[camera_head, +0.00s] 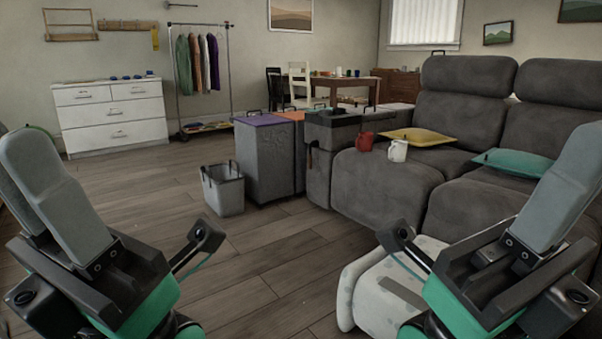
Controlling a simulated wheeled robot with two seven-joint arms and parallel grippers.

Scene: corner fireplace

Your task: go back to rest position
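My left gripper (38,150) is at the lower left, raised in front of me over the floor. Its grey fingers stand close together, tilted toward the upper left, with nothing visible between them. My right gripper (580,145) is at the lower right, in front of the grey sofa in the picture. Its near grey finger sits near the middle of its black rail and largely hides the other one. I see nothing held in it. Whether either gripper touches anything is not shown.
The grey sofa (375,185) fills the right side, with a red mug (366,141), a white mug (398,151) and cushions. A grey bin (223,190) stands mid-left. A white dresser (112,115) is at the back left.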

